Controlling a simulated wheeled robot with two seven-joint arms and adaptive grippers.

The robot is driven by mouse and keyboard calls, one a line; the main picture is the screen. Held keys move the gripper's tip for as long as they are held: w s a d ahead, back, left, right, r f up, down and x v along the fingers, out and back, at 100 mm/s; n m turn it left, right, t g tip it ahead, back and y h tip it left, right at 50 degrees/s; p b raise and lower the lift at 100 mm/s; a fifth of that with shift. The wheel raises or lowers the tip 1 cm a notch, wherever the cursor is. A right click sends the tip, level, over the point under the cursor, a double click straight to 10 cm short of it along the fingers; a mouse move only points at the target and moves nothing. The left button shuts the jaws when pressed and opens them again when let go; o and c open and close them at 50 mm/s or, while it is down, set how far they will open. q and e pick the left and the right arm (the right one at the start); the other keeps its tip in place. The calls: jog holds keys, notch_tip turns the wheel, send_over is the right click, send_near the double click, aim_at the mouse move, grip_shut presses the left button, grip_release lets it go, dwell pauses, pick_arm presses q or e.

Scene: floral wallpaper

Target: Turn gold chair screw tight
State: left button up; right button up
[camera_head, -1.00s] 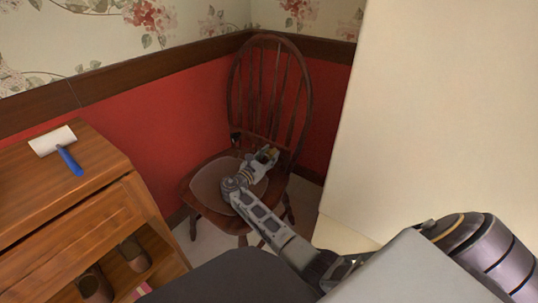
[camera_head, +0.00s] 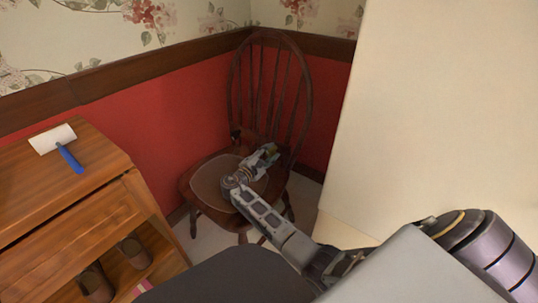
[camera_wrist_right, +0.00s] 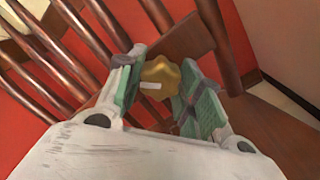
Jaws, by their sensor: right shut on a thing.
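The dark brown wooden chair (camera_head: 232,120) with a spindle back stands in the corner by the red wall. The gold screw (camera_wrist_right: 160,75) is a lobed knob at the chair's back, seen in the right wrist view. My right gripper (camera_head: 268,153) reaches over the seat to the base of the backrest. In the wrist view my right gripper (camera_wrist_right: 163,88) has its green-padded fingers on either side of the gold screw and is shut on it. My left gripper is in neither view.
A wooden cabinet (camera_head: 95,205) stands at the left, with a blue-handled lint roller (camera_head: 68,155) on top and brown shoes (camera_head: 96,283) on its lower shelf. A tall cream panel (camera_head: 435,110) closes off the right side, close to my right arm.

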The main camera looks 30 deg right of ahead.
jog(key=m+b, duration=0.1)
jog(key=m, duration=0.3)
jog(key=shift+f, duration=0.1)
jog(key=m+b, duration=0.1)
jog(key=m, duration=0.1)
jog(key=shift+m, duration=0.3)
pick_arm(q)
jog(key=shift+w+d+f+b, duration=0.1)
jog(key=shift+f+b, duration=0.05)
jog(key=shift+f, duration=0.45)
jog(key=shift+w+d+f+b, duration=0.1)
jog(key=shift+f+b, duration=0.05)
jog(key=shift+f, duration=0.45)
pick_arm(e)
jog(key=shift+m, duration=1.3)
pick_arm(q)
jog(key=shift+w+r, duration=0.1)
pick_arm(e)
jog(key=o, duration=1)
jog(key=shift+o, duration=0.2)
jog(key=shift+s+a, duration=0.25)
jog(key=shift+a, duration=0.45)
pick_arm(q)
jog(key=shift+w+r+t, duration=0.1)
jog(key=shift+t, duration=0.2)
pick_arm(e)
jog(key=shift+v, duration=3)
